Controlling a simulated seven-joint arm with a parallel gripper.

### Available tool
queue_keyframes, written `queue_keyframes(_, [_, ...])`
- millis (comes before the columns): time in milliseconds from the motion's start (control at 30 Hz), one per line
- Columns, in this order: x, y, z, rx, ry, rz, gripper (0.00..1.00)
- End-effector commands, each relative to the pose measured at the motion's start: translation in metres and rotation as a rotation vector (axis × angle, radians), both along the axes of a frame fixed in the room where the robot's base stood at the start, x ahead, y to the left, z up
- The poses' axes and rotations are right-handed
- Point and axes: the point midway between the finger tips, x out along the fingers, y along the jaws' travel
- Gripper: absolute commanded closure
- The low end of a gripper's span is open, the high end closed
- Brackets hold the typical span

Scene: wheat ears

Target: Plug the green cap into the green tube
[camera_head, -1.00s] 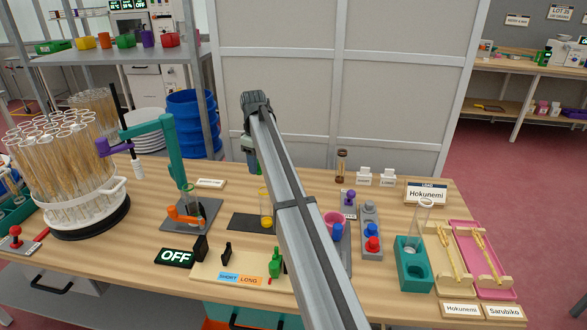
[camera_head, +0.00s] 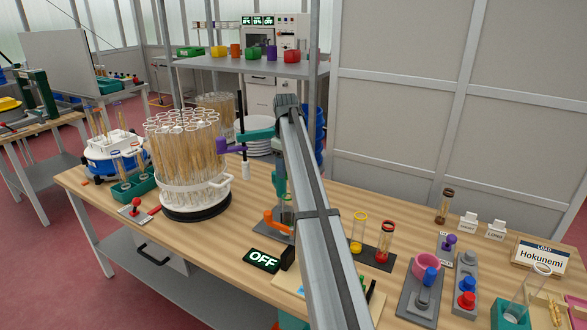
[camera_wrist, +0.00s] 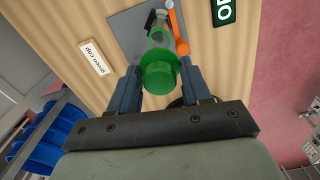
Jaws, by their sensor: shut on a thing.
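The green cap (camera_wrist: 158,76) is between the two fingers of my gripper (camera_wrist: 161,88) in the wrist view, and my gripper is shut on it. The clear tube with a greenish tint (camera_wrist: 160,37) shows just beyond the cap, in line with it. I cannot tell whether cap and tube touch. The tube stands at the orange clamp (camera_wrist: 178,28) over a grey plate (camera_wrist: 126,24).
A "green cap" card (camera_wrist: 95,58) lies on the bench. A rack of wheat tubes (camera_head: 187,170) stands left of the clamp stand. A yellow-rimmed tube (camera_head: 357,234) and a red-rimmed tube (camera_head: 384,244) stand to its right. An OFF sign (camera_head: 262,261) lies in front.

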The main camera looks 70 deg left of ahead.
Motion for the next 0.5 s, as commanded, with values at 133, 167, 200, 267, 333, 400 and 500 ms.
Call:
queue_keyframes(133, [0.0003,-0.0003,-0.0001,0.0,0.0,0.0,0.8])
queue_keyframes(167, [0.0004,-0.0002,-0.0001,0.0,0.0,0.0,0.8])
queue_keyframes(200, [0.0005,-0.0004,-0.0001,0.0,0.0,0.0,0.8])
queue_keyframes(267, [0.0005,-0.0004,-0.0006,0.0,0.0,0.0,0.8])
queue_keyframes(333, [0.0005,-0.0004,-0.0017,0.0,0.0,0.0,0.8])
queue_keyframes(400, [0.0006,-0.0004,-0.0036,0.0,0.0,0.0,0.8])
queue_keyframes(500, [0.0006,-0.0006,-0.0077,-0.001,0.0,0.0,0.8])
